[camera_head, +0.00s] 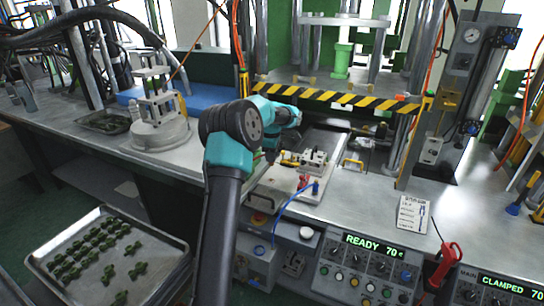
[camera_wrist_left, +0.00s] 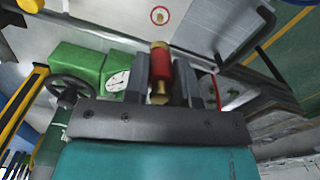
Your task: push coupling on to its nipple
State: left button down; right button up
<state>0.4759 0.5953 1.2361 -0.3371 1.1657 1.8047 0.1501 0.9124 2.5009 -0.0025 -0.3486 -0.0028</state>
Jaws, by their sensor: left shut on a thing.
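In the left wrist view a red coupling with brass ends (camera_wrist_left: 160,68) stands between the two grey fingers of my left gripper (camera_wrist_left: 161,82), which is shut on it. Ahead of it, on a pale surface, is a red ring with a small brass-coloured centre (camera_wrist_left: 160,15), apart from the coupling; it looks like a nipple. In the head view my left gripper (camera_head: 271,154) is mostly hidden behind my own arm, beside the mould plate (camera_head: 268,186). Red fittings (camera_head: 303,182) and a blue fitting (camera_head: 316,188) show at the plate's front. My right gripper is not in view.
A blue hose (camera_head: 280,220) hangs over the bench's front edge. The press with its yellow-black striped bar (camera_head: 335,97) stands behind. A control panel reading READY (camera_head: 368,268) is in front. A tray of green pieces (camera_head: 160,250) lies lower left. The bench right of the plate is fairly clear.

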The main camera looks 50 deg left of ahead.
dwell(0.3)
pick_arm(q)
send_over(271, 179)
jog(key=shift+w+a+f, duration=0.1)
jog(key=shift+w+f, duration=0.05)
jog(key=shift+f, duration=2.6)
jog(key=shift+f, duration=1.55)
dwell(0.3)
jog(key=c, duration=0.9)
grip_release()
jog(key=shift+o, duration=0.2)
notch_tip(271, 179, up, 17)
jog(key=shift+r, duration=0.2)
